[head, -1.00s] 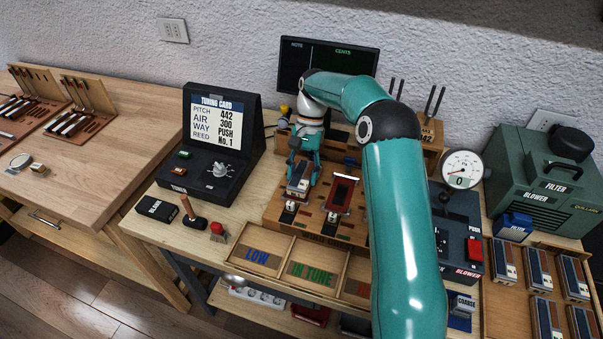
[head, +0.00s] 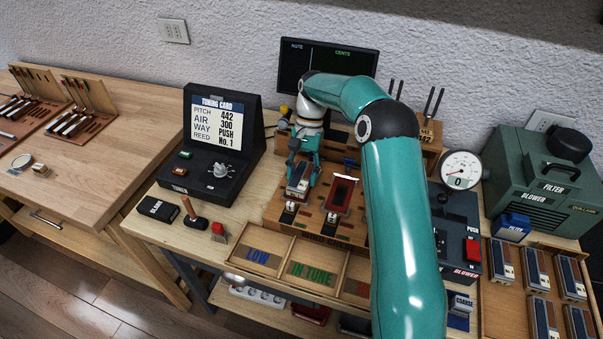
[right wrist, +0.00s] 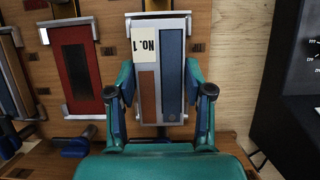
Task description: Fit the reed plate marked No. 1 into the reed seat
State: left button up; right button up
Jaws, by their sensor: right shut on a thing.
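My right gripper (head: 302,176) is shut on the reed plate marked No. 1 (head: 298,185), at the left of the wooden action board. In the right wrist view the plate (right wrist: 158,75) lies between both fingers (right wrist: 160,105), its white label upside down, with a brown strip and a blue strip. A reed seat with metal end pieces (right wrist: 155,18) lies under or around the plate. The plate looks lined up with it; I cannot tell whether it is fully down. My left gripper is not in view.
A red-faced unit (head: 342,194) in a metal frame sits just right of the plate; it also shows in the wrist view (right wrist: 78,68). The tuning card (head: 217,122) stands at left. Open trays (head: 290,240) lie in front. Several reed plates (head: 540,270) lie at far right.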

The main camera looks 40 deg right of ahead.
jog(key=shift+f, duration=0.5)
dwell(1.0)
jog(key=o, duration=1.3)
jog(key=shift+v, duration=3.7)
